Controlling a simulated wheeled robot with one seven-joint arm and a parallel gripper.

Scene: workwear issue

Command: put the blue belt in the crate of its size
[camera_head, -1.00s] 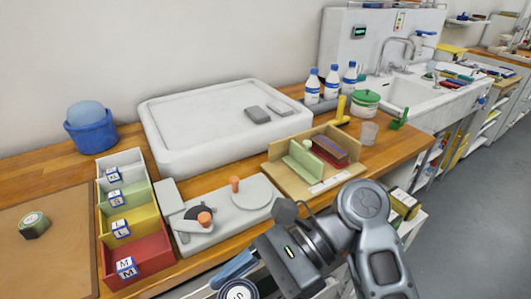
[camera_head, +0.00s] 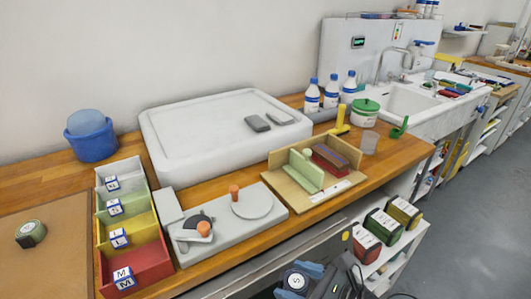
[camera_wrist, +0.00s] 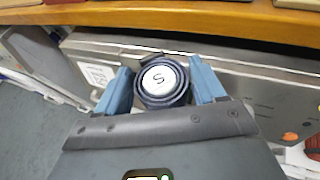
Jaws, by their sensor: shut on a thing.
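The blue belt (camera_head: 294,282) is a dark roll with a white round label marked S. My gripper (camera_head: 302,276) is shut on it, low in front of the bench; in the wrist view the roll (camera_wrist: 162,80) sits between the two blue fingers. Several crates stand in a row at the left: a white one (camera_head: 120,170) at the back with a label too small to read surely, a green one (camera_head: 137,198) marked S, a yellow one (camera_head: 143,228) marked L, and a red one (camera_head: 152,260) marked M in front. The belt is apart from the crates.
The bench's front edge lies above my gripper in the wrist view. A grey fixture with orange knobs (camera_head: 232,217) stands right of the crates, beside a wooden tray (camera_head: 290,193). A green roll (camera_head: 31,234) lies at left.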

